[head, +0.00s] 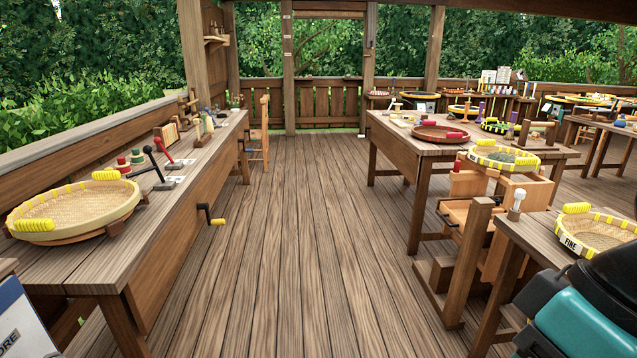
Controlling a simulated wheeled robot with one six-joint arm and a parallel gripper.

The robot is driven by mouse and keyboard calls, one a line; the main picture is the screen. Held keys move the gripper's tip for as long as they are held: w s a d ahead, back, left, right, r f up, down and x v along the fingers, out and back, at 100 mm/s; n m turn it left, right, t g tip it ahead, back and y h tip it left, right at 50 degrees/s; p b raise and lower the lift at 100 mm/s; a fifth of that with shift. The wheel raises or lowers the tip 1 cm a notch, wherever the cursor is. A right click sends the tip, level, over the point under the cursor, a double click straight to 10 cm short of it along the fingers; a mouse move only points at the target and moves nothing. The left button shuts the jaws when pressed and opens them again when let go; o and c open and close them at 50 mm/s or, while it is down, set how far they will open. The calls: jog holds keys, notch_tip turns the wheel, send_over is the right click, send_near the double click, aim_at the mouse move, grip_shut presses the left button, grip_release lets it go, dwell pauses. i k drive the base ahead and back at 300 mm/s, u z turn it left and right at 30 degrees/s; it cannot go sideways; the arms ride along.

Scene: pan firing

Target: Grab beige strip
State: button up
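I cannot pick out a beige strip with certainty. Some small pale and yellowish pieces (403,121) lie at the far left end of the middle table (392,137), too small to tell apart. My gripper is not in view. A black and teal part of my own body fills the lower right corner and hides part of the near right table.
A long bench (200,175) on the left bears a yellow-gripped sieve (85,208) and levers; a crank (211,214) juts from its front. A sieve marked FINE (592,240) stands at right. The plank floor (300,250) between is clear.

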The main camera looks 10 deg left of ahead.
aim_at(196, 121)
jog(key=u, duration=0.3)
jog(key=i, duration=2.05)
jog(key=u, duration=0.75)
jog(key=i, duration=1.3)
jog(key=z, duration=0.1)
jog(key=k, duration=0.6)
jog(key=z, duration=0.8)
jog(key=i, duration=1.65)
jog(key=u, duration=0.65)
jog(key=i, duration=1.05)
jog(key=u, duration=1.45)
jog(key=i, duration=0.7)
jog(key=u, duration=0.45)
